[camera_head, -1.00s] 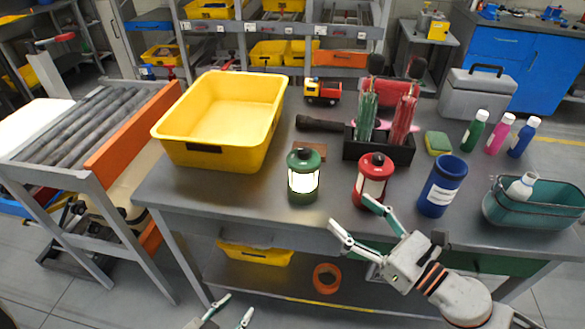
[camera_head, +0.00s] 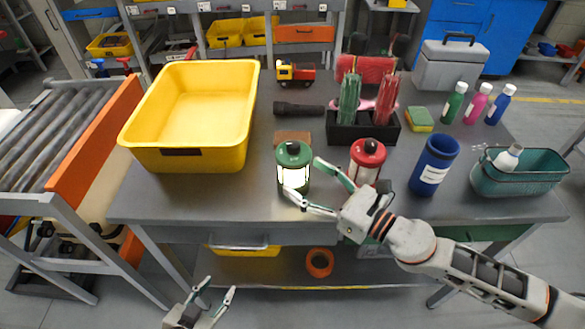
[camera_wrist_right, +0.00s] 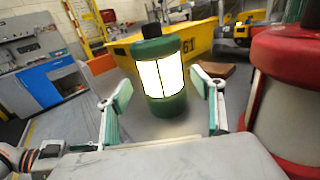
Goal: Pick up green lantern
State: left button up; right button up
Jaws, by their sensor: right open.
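The green lantern (camera_head: 293,167) stands upright on the grey table near its front edge, with its light panels bright white. In the right wrist view the green lantern (camera_wrist_right: 161,76) sits between and just beyond the open fingers. My right gripper (camera_head: 302,186) is open in front of and to the right of the lantern, its fingers spread toward it; it also shows in the right wrist view (camera_wrist_right: 158,98). I cannot tell whether a finger touches the lantern. My left gripper (camera_head: 213,292) is open and empty, low in front of the table.
A red lantern (camera_head: 367,163) stands close right of my right fingers. A yellow bin (camera_head: 188,159) is to the left. A brown block (camera_head: 292,137) lies behind the green lantern. A black caddy (camera_head: 362,133), a blue cup (camera_head: 434,165) and a teal basket (camera_head: 518,183) stand to the right.

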aim_at(293, 167)
jog(key=x, duration=0.4)
jog(key=shift+w+a+r+p, duration=0.1)
jog(key=shift+w+a+p, duration=0.1)
jog(key=shift+w+p, duration=0.15)
jog(key=c, duration=1.5)
jog(key=shift+r, duration=0.15)
